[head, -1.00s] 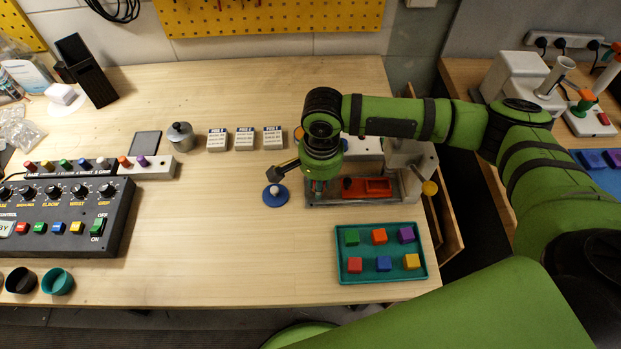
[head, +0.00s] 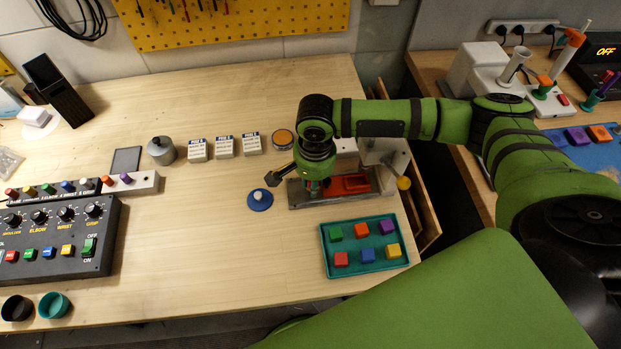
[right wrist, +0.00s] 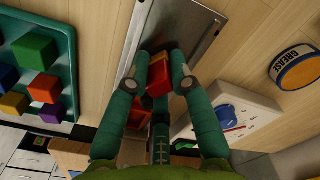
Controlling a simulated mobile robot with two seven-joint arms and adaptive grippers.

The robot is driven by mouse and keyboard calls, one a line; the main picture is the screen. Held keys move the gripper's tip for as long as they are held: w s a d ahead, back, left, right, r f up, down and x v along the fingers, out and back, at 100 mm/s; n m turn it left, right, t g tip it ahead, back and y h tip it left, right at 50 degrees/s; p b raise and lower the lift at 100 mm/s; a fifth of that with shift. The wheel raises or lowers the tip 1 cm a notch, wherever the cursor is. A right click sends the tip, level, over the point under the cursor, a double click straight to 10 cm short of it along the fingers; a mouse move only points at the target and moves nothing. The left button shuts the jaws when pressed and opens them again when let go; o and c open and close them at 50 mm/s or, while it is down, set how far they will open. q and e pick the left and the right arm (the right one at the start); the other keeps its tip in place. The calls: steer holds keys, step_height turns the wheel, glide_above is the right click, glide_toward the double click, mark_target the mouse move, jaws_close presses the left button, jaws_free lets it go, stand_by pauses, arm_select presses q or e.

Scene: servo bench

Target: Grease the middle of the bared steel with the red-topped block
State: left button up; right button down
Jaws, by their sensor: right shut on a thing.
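My right gripper (head: 314,188) points down over the left part of the steel bed (head: 299,202), left of the red carriage (head: 352,185). In the right wrist view, its fingers (right wrist: 160,82) are shut on a red-topped block (right wrist: 156,88). The bare steel surface (right wrist: 180,38) lies beyond and beneath the fingertips. The block's underside is hidden, so I cannot tell whether it touches the steel. The red carriage shows partly behind the fingers (right wrist: 138,118). A grease tin (right wrist: 298,68) with an orange top stands behind the bed; it also shows in the head view (head: 283,138).
A teal tray (head: 332,268) of several coloured blocks lies in front of the bed. A blue disc with a pale knob (head: 260,199) is left of it. A yellow-knobbed handle (head: 403,183) is at the bed's right end.

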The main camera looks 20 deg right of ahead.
mark_target(291, 192)
steer(key=shift+w+a+p, duration=0.1)
steer(key=shift+a+p, duration=0.3)
steer(key=shift+a, duration=0.35)
steer(key=shift+w+a, duration=0.25)
steer(key=shift+a, duration=0.6)
steer(key=shift+w+a, duration=0.25)
steer(key=shift+a, duration=0.6)
steer(key=shift+w+p, duration=0.25)
steer(key=shift+p, duration=0.35)
steer(key=shift+d+f, duration=0.1)
steer(key=shift+d, duration=0.15)
steer(key=shift+s+d+p, duration=0.25)
steer(key=shift+d+p, duration=0.6)
steer(key=shift+d, duration=0.1)
steer(key=shift+s+d+f+p, duration=0.1)
steer(key=shift+s+d+p, duration=0.15)
steer(key=shift+d+p, duration=0.4)
steer(key=shift+s+d+f+p, duration=0.1)
steer(key=shift+s+d+p, duration=0.1)
steer(key=shift+d, duration=0.7)
steer(key=shift+r+p, duration=0.15)
steer(key=shift+p, duration=0.35)
steer(key=shift+w+a, duration=0.1)
steer(key=shift+w, duration=0.05)
steer(key=shift+w+a, duration=0.1)
steer(key=shift+a, duration=0.75)
steer(key=shift+w+a, duration=0.3)
steer(key=shift+a, duration=0.6)
steer(key=shift+w+a, duration=0.25)
steer(key=shift+a, duration=0.6)
